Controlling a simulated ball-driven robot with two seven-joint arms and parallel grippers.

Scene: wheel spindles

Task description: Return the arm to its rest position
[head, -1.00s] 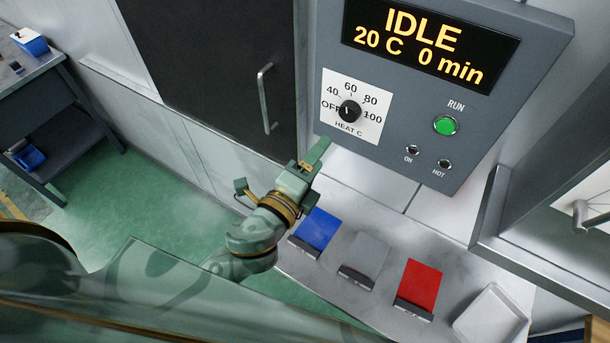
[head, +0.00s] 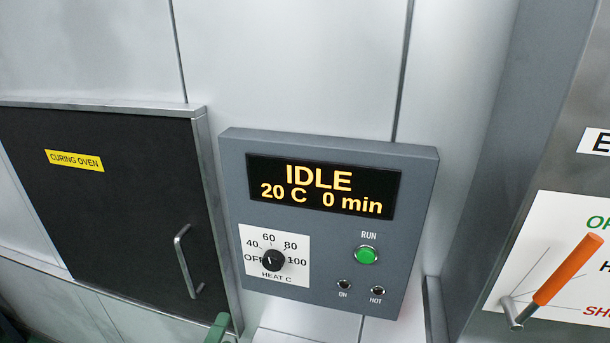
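Only a green tip of my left gripper (head: 218,327) shows, at the bottom edge of the head view. It is below and left of the grey control panel (head: 228,190), near the lower corner of the oven door. The rest of that arm is outside the picture, and I cannot tell whether its fingers are open or shut. My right gripper is not in view.
The panel display (head: 322,188) reads IDLE, 20 C, 0 min. Below it are the heat knob (head: 272,260) and a green RUN button (head: 367,255). The dark curing oven door (head: 120,210) appears closed. An orange-handled lever (head: 565,270) is at right.

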